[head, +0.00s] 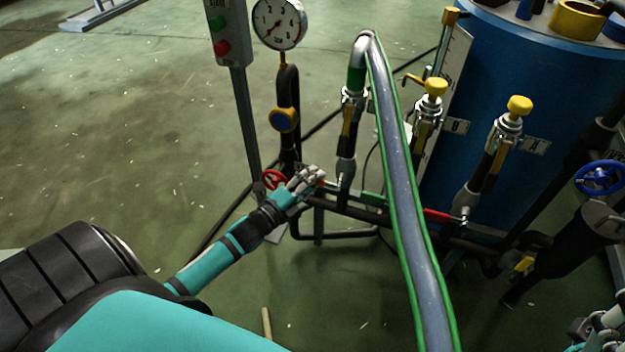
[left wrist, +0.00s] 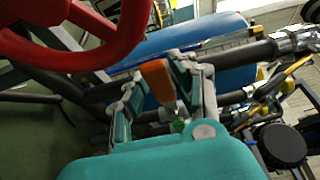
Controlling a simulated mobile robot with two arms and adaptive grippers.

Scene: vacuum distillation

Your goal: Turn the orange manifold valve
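The orange valve handle (left wrist: 157,80) shows in the left wrist view between the two fingers of my left gripper (left wrist: 160,88). The fingers are apart, one on each side of the handle; I cannot tell whether either touches it. In the head view my left gripper (head: 312,180) reaches the manifold pipe (head: 355,210) from the left and hides most of the orange handle. My right gripper (head: 600,330) shows only in part at the bottom right corner, and its fingers cannot be made out.
A red handwheel (head: 272,179) is close beside my left gripper. A green-edged clear hose (head: 405,190) arches across the middle. A green handle (head: 371,198) and a red handle (head: 438,215) sit farther along the manifold. A blue drum (head: 510,90) stands behind. Open floor lies left.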

